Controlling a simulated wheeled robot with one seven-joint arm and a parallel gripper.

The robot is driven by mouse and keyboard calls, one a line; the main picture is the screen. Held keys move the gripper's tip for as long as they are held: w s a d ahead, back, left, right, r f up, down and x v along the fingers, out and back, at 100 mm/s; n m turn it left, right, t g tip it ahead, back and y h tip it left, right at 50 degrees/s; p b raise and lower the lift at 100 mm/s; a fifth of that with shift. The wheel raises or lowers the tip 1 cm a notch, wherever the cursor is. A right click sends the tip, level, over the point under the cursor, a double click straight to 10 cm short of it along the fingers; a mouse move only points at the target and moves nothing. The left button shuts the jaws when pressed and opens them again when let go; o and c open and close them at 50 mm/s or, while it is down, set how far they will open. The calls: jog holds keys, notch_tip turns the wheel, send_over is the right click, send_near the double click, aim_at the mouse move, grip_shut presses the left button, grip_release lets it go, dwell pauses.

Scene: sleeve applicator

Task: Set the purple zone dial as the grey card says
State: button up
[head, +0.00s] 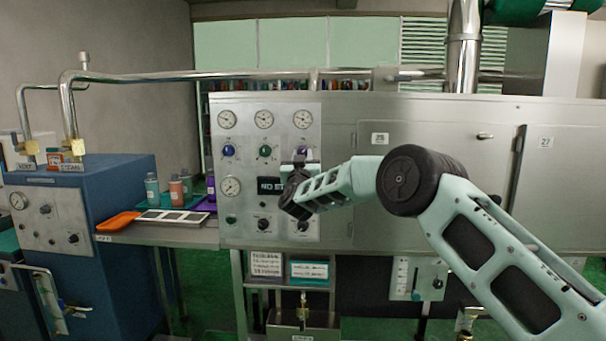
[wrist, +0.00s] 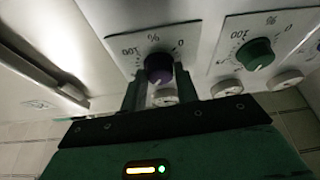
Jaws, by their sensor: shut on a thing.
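The purple zone dial (wrist: 158,68) sits on a pale scale plate marked in % from 0 to 100, seen upside down in the wrist view. In the head view only a bit of the purple dial (head: 303,150) shows above my gripper (head: 299,168). In the wrist view my gripper (wrist: 159,82) has one finger on each side of the purple dial and is shut on it. I cannot read the dial's setting. A grey card (head: 266,265) with dark print hangs below the panel in the head view; its text is too small to read.
A green dial (head: 265,151) and a blue dial (head: 228,150) are left of the purple one, with gauges (head: 265,118) above. A dark display (head: 269,185) is below, partly hidden. A teal-framed card (head: 309,270) hangs beside the grey card. A steel side table with trays (head: 120,221) stands left.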

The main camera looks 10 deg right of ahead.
jog(key=shift+w+a+m+g+h+b, duration=0.1)
jog(key=shift+m+g+h+b, duration=0.45)
jog(key=shift+m, duration=1)
jog(key=shift+s+a+m+g+h+b, duration=0.1)
jog(key=shift+m+g+h+b, duration=0.3)
jog(key=shift+m+h, duration=0.85)
jog(key=shift+w+a+m+g+h+b, duration=0.1)
jog(key=shift+m+g+h+b, duration=0.4)
jog(key=shift+m, duration=1.4)
jog(key=shift+t, duration=0.25)
jog(key=o, duration=1)
jog(key=b+v, duration=0.4)
jog(key=v, duration=1.3)
jog(key=shift+s+r, duration=0.1)
jog(key=shift+s, duration=0.15)
jog(key=shift+a, duration=0.1)
